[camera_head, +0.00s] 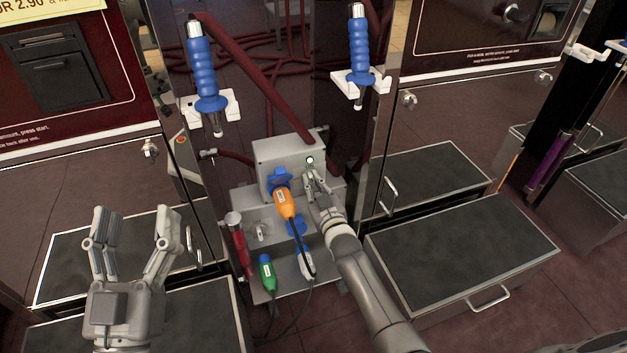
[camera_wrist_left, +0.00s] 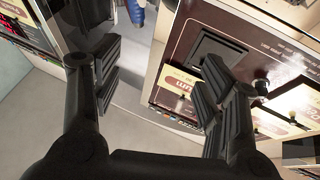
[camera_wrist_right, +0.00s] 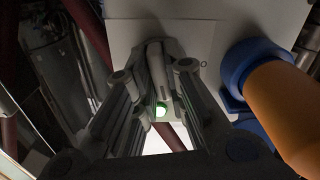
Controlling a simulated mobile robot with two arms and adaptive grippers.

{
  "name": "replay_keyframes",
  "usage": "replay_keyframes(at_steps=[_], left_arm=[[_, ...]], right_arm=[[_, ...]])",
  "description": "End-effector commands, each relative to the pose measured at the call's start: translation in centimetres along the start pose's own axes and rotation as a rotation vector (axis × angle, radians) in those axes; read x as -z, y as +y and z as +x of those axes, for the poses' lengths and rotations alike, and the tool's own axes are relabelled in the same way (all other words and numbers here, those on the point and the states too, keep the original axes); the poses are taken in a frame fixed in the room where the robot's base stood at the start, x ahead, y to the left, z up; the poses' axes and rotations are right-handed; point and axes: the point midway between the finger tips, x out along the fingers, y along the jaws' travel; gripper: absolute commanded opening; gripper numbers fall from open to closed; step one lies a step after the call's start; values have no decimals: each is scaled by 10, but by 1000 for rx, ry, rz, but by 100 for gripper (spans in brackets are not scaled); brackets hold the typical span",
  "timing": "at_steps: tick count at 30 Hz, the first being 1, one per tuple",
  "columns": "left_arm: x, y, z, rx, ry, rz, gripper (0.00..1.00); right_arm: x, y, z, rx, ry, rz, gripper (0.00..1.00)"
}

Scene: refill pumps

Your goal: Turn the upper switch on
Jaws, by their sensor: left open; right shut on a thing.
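The upper grey switch box (camera_head: 281,152) stands on the middle unit, with a lit green lamp (camera_head: 310,160) on its front. An orange plug (camera_head: 285,203) sits in its blue socket (camera_head: 279,180). My right gripper (camera_head: 313,180) is at the box front, just below the lamp and right of the plug. In the right wrist view its fingers are closed around the grey upper switch (camera_wrist_right: 156,62), and the green lamp (camera_wrist_right: 161,109) shows between them. The fingers hide much of the switch. My left gripper (camera_head: 133,228) is open and empty at the left, away from the box.
A green plug (camera_head: 267,272), a white plug (camera_head: 306,264) and a lower switch (camera_head: 261,231) are below. Two blue hose handles (camera_head: 203,75) (camera_head: 359,50) hang above in white holders. Dark-topped boxes (camera_head: 460,253) stand at the right.

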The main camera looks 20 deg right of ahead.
Motion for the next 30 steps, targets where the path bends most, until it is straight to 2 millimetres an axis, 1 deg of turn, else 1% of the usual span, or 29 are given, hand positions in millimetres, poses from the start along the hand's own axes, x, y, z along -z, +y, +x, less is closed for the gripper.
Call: replay_keyframes(at_steps=[3, 6, 12, 18, 29, 30], left_arm=[[-16, -2, -1, 5, -96, 4, 66], [-27, -4, -3, 8, -157, 6, 66], [-41, -6, -7, 12, -235, 8, 66], [-47, -6, -9, 13, -264, 9, 66], [-48, -7, -9, 14, -266, 9, 66], [-47, -7, -9, 14, -266, 9, 66]], right_arm=[[0, 0, 0, 1, -3, 77, 0], [0, 0, 0, 2, -2, 128, 0], [-1, -1, 0, 1, -3, 196, 0], [-1, -1, 0, 1, -3, 222, 0], [-1, -1, 0, 1, -2, 224, 0], [-1, -1, 0, 1, -2, 224, 16]])
